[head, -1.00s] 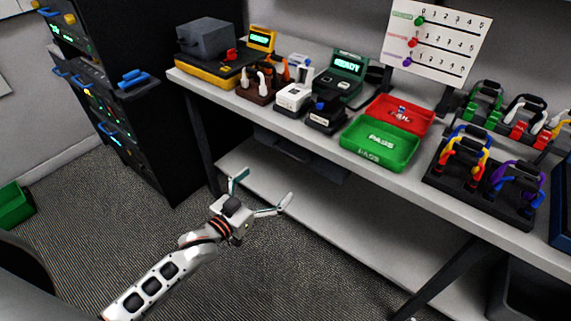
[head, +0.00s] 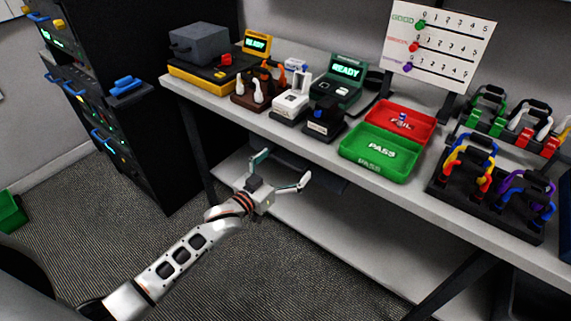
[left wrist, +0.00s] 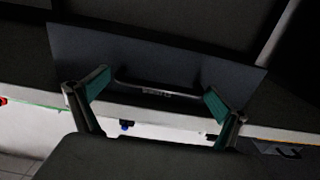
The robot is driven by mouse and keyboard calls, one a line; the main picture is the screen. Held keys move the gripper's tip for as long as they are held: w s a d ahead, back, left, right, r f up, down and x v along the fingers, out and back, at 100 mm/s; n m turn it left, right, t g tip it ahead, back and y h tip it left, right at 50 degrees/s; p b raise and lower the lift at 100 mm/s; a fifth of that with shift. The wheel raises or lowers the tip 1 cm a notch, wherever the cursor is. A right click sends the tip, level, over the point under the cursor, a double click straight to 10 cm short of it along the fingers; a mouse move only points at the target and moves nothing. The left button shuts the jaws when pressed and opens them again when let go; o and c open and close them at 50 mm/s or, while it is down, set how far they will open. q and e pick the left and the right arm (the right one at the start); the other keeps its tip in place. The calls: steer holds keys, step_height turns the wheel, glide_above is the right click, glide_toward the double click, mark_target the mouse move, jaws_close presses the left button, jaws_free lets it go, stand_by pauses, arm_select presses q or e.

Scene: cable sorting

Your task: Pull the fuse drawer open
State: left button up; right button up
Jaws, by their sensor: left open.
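The fuse drawer (head: 328,179) is a dark panel under the worktable's front edge, partly hidden behind my gripper. In the left wrist view its dark front (left wrist: 95,50) fills the upper middle, with a dark bar handle (left wrist: 150,88) across its lower part. My left gripper (head: 284,167) is open in front of the drawer. In the left wrist view its two green-padded fingers (left wrist: 156,88) stand at either side of the handle, and I see nothing held. Whether a finger touches the drawer I cannot tell. My right gripper is not in view.
The worktable (head: 225,112) carries testers, a green PASS tray (head: 372,165), a red FAIL tray (head: 425,118) and cable racks (head: 470,190). A lower shelf (head: 330,220) runs beneath it. A black equipment rack (head: 140,150) stands at the left.

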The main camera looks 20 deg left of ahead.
arm_select(q)
steer(key=shift+c, duration=0.4)
steer(key=c, duration=1.2)
steer(key=p+v, duration=0.9)
steer(key=v, duration=1.2)
steer(key=shift+s+r, duration=0.15)
steer(key=shift+s, duration=0.2)
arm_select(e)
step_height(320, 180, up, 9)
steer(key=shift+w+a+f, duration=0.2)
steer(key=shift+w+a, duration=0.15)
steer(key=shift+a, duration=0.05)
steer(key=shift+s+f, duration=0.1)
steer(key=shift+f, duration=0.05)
